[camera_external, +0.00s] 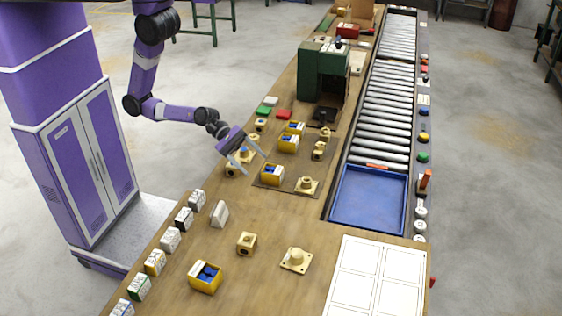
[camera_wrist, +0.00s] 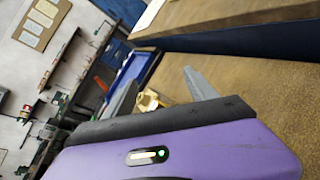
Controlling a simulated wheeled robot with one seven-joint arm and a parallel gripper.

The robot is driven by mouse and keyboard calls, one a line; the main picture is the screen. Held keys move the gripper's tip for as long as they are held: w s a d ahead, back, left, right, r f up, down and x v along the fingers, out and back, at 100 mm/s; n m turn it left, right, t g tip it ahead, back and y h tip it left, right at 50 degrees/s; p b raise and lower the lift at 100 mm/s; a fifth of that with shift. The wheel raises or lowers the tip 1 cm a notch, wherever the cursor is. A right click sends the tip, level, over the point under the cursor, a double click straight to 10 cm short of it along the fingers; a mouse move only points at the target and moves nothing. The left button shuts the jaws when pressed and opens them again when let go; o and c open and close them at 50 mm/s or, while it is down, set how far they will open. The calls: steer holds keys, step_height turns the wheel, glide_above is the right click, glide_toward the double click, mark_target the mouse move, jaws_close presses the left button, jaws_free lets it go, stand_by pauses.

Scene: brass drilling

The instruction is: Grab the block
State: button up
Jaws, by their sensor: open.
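Several brass-coloured blocks stand on the wooden table; I cannot tell which one the task means. In the external view, one brass block (camera_external: 232,170) is beside my gripper, partly hidden. Another block (camera_external: 246,243) with a round hole stands alone nearer the front. My gripper (camera_external: 253,163) is open and empty, its fingers above the table by the left edge of the brown mat. In the wrist view, a brass piece (camera_wrist: 149,101) shows between the spread fingers of my gripper (camera_wrist: 160,82), its lower part hidden by the gripper body.
Yellow bins (camera_external: 272,174) and brass parts stand on the brown mat (camera_external: 270,184). A green machine (camera_external: 310,72) stands behind it. A blue tray (camera_external: 370,200) lies at the end of the roller conveyor (camera_external: 387,110). Small boxes (camera_external: 171,240) line the table's left edge.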

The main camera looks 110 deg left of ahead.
steer(key=w+d+m+g+h+b, duration=0.15)
steer(key=w+d+g+h, duration=0.35)
steer(key=d, duration=0.6)
steer(key=m+g+h+b, duration=0.1)
steer(key=m+g+h, duration=0.1)
steer(key=m+g, duration=0.3)
glide_toward(247, 239)
steer(key=w+d+g, duration=0.1)
steer(key=g, duration=0.1)
steer(key=shift+w+d+f+g+p, duration=0.15)
steer(key=shift+w+d+g+p, duration=0.15)
steer(key=shift+w+d+g, duration=0.1)
steer(key=shift+w+d+f+n, duration=0.2)
steer(key=shift+d+f+n, duration=0.1)
steer(key=shift+f, duration=0.1)
steer(key=shift+f+x, duration=0.2)
steer(key=shift+x, duration=1.7)
steer(key=shift+f+x, duration=0.15)
steer(key=shift+x, duration=1.75)
steer(key=shift+s+a, duration=0.1)
steer(key=shift+a, duration=0.05)
jaws_close()
steer(key=shift+r, duration=0.1)
